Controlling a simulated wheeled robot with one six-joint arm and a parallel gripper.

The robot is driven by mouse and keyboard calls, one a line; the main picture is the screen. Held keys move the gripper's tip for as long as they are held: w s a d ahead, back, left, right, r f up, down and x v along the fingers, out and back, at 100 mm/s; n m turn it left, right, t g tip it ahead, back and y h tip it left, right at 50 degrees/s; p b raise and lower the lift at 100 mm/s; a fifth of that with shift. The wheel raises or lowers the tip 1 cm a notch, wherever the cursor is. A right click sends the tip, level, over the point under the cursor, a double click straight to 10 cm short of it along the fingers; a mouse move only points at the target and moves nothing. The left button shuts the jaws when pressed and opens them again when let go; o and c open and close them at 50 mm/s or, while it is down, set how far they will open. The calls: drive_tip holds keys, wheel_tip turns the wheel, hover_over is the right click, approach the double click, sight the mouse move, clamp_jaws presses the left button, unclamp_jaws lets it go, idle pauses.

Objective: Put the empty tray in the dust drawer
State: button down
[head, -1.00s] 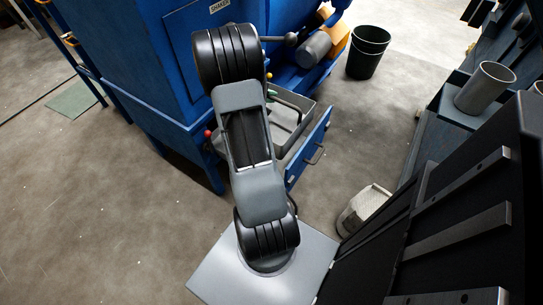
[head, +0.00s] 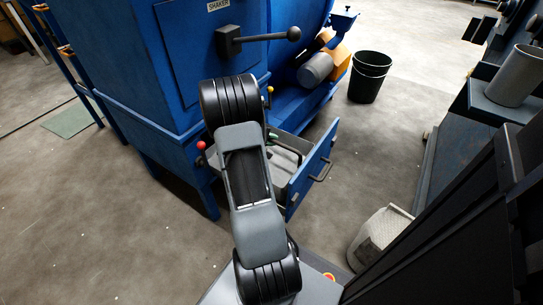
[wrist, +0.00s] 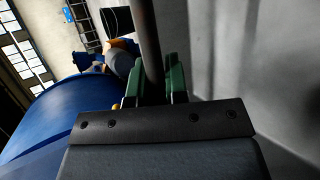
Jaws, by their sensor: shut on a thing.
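The grey tray (head: 287,142) is at the open dust drawer, behind its blue front (head: 312,168), apparently inside it. My arm hides its left part, and I cannot tell whether it rests on the drawer's bottom. My gripper (wrist: 153,74) has green fingers shut on a dark upright bar, apparently the tray's handle. In the head view, only a bit of green finger shows beside my arm. A large pale grey surface, likely the tray, fills the right of the wrist view. The tray's inside is mostly hidden.
The blue machine (head: 170,90) stands behind the drawer, with a black lever (head: 258,39), a red knob (head: 201,146) and a yellow knob (head: 270,91). A black bin (head: 370,76) stands behind right. Floor right of the drawer is clear.

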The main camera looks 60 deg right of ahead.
drive_tip(key=shift+f+b, duration=0.95)
drive_tip(key=shift+f, duration=1.65)
drive_tip(key=c, duration=1.1)
unclamp_jaws()
